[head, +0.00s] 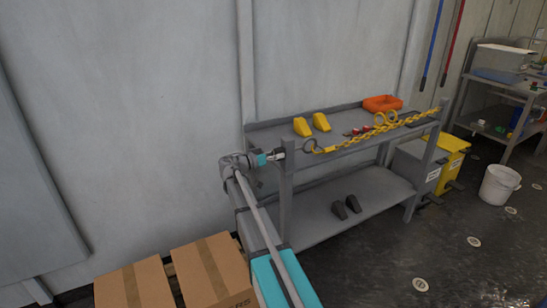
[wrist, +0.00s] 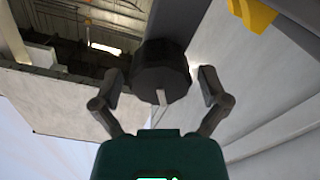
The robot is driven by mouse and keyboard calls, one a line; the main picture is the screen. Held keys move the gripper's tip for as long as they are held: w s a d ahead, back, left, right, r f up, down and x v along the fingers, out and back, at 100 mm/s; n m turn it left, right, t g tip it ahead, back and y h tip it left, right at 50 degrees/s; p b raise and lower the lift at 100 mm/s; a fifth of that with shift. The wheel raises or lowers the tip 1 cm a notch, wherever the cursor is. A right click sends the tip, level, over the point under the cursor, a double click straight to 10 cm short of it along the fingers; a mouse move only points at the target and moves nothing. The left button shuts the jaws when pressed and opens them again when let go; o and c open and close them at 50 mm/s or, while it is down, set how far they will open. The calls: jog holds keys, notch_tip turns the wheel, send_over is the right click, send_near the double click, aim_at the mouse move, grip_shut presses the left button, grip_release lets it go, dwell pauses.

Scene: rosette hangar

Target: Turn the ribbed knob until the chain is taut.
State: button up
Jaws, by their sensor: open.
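The dark round knob (wrist: 160,68) fills the middle of the wrist view; its ribs are too dark to make out. My gripper (wrist: 160,78) is open, with one finger on each side of the knob and visible gaps between. In the head view my gripper (head: 277,157) is at the left end post of the grey bench (head: 350,190); the knob cannot be made out there. The yellow chain (head: 350,142) runs along the bench's front edge, from a dark ring (head: 310,146) near the left post towards the right post.
Cardboard boxes (head: 180,275) stand at the left front.

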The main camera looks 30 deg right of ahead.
jog(key=n, duration=1.1)
jog(key=shift+n, duration=2.2)
jog(key=shift+n, duration=0.9)
jog(key=n, duration=1.1)
jog(key=shift+n, duration=2.1)
jog(key=shift+n, duration=0.3)
